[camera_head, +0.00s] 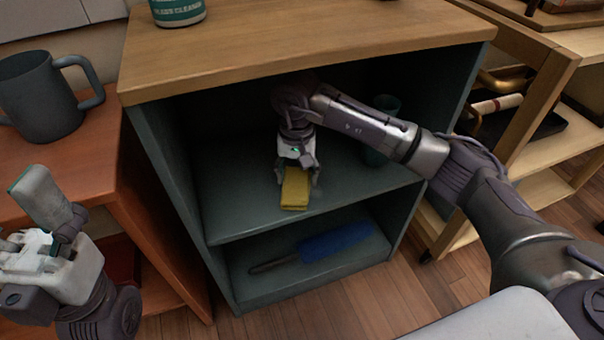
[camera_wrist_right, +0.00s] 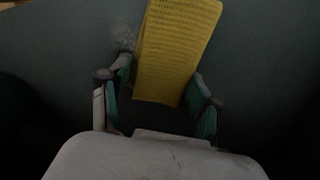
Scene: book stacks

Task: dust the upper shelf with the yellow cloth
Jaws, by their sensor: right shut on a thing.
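The yellow cloth (camera_head: 295,188) is folded and sits on the front part of the upper shelf (camera_head: 235,200) in the grey-green cabinet. My right gripper (camera_head: 297,176) is shut on it, reaching in from the right. In the right wrist view, the cloth (camera_wrist_right: 177,50) sits between the two green-padded fingers (camera_wrist_right: 160,100), and a pale speckled patch, perhaps dust (camera_wrist_right: 126,38), shows on the shelf left of it. My left gripper (camera_head: 40,225) is at the lower left, away from the cabinet; its finger opening is unclear.
A teal cup (camera_head: 385,118) stands on the upper shelf at the right, behind my right forearm. A blue duster (camera_head: 335,243) lies on the lower shelf. A bottle (camera_head: 177,10) stands on the cabinet top (camera_head: 300,40). A dark mug (camera_head: 40,95) is on the left table.

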